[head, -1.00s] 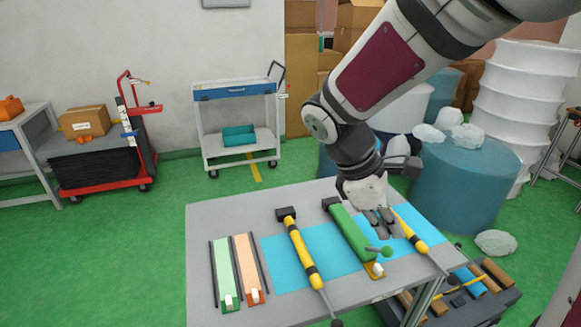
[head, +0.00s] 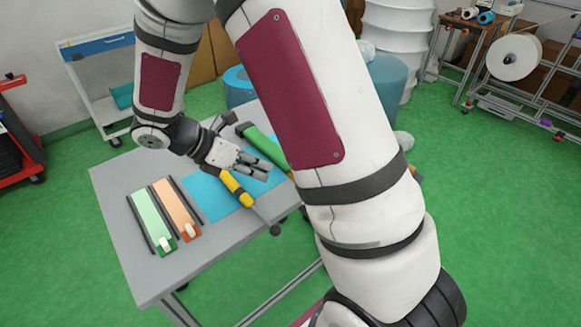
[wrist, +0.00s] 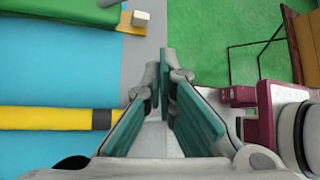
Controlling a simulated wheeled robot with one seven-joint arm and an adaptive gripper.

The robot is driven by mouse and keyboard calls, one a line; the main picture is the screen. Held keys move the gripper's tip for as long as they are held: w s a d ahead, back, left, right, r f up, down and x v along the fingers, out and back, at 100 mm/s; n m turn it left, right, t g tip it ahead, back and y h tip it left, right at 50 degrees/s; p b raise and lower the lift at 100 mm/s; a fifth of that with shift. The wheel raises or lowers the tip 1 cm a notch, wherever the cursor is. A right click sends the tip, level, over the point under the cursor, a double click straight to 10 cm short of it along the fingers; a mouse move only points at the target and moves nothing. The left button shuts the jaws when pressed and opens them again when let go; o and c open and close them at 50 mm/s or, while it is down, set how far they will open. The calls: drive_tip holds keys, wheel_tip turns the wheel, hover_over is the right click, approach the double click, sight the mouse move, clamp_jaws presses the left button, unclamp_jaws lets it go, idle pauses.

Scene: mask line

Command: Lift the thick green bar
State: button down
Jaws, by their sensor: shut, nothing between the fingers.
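The thick green bar (head: 264,145) lies on the blue mat of the grey table in the head view, its near end hidden by my arm. In the wrist view, an end of the green bar (wrist: 65,14) shows at the top left, with a small pale block beside it. My gripper (head: 265,167) is shut and empty. It is apart from the bar, between it and a yellow-handled tool (head: 236,189) in the head view. In the wrist view, the fingertips (wrist: 166,62) are over the table's edge strip, right of the bar.
The yellow tool (wrist: 50,119) lies close on the left in the wrist view. A pale green strip (head: 151,216) and an orange strip (head: 174,206) lie at the table's left. Green floor (wrist: 215,35) is beyond the table edge. My upper arm blocks the head view's middle.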

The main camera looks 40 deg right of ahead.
drive_tip(key=x, duration=1)
drive_tip(key=shift+s+d+f, duration=0.1)
drive_tip(key=shift+s+d, duration=0.05)
drive_tip(key=shift+s, duration=0.05)
drive_tip(key=shift+w+d+r+p, duration=0.25)
drive_tip(key=shift+r, duration=0.35)
drive_tip(key=shift+w+d+r+p, duration=0.2)
drive_tip(key=shift+w+r+p, duration=0.05)
drive_tip(key=shift+r, duration=0.4)
drive_tip(key=shift+w+d+r, duration=0.3)
drive_tip(key=shift+d+r, duration=0.05)
drive_tip(key=shift+r, duration=0.2)
drive_tip(key=shift+r, duration=0.1)
